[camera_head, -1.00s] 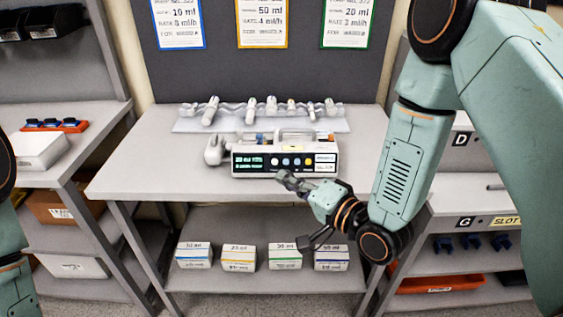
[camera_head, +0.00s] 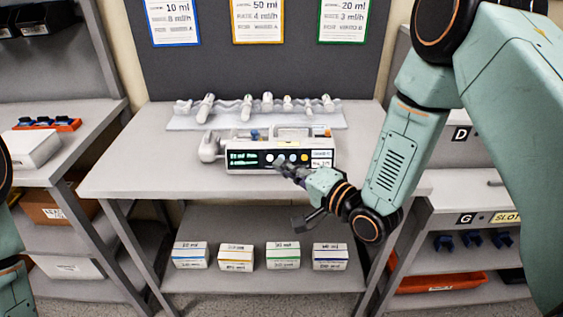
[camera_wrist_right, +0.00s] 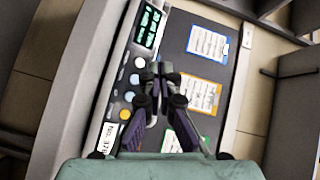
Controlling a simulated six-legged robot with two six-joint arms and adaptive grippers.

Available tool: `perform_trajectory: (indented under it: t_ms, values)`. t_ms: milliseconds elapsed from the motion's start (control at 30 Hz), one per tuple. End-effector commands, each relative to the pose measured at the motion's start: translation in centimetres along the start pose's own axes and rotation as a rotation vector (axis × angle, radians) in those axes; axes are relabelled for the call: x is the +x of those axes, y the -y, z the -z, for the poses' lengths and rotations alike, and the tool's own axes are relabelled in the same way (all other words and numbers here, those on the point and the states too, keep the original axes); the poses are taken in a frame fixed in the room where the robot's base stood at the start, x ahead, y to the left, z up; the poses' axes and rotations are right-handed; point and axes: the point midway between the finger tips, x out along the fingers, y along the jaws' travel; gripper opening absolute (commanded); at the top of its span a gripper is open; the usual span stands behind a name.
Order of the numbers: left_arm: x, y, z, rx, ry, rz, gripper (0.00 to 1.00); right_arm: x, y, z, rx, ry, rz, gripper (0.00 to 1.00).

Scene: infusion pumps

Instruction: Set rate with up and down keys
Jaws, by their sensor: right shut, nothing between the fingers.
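The white infusion pump (camera_head: 246,166) stands on the grey table, its dark front panel facing me. The panel has a green-lit display (camera_head: 243,158) on the left, a row of round coloured keys in the middle and a white label (camera_head: 321,158) on the right. My right gripper (camera_head: 283,168) is shut and empty, its tips close in front of the keys. In the right wrist view the closed fingertips (camera_wrist_right: 159,72) overlap the panel beside the keys (camera_wrist_right: 134,79); whether they touch is unclear. My left gripper is not in view.
A pale tray with several white clamps (camera_head: 255,112) lies behind the pump. Three notice sheets (camera_head: 258,20) hang on the dark board. Several small boxes (camera_head: 283,256) stand on the lower shelf. Side shelves flank the table, which has bare space left of the pump.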

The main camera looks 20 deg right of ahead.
Motion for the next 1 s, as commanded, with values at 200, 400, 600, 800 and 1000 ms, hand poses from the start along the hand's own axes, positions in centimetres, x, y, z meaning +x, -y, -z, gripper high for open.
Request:
perform_trajectory:
  t_ms: [200,400,600,800,1000]
  values:
    - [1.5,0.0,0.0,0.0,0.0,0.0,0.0,1.8,-1.6,1.3,-0.001,-0.001,0.001,0.0]
    - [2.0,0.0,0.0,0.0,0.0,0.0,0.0,2.8,-2.2,2.1,-0.001,-0.001,0.0,0.0]
    - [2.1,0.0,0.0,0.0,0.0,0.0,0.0,3.0,-2.3,2.2,0.001,0.0,-0.002,0.0]
    - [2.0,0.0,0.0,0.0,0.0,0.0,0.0,3.0,-2.2,2.3,0.0,0.0,-0.001,0.0]
    - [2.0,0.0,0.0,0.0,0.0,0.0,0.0,3.0,-2.2,2.2,0.0,0.0,-0.001,0.0]
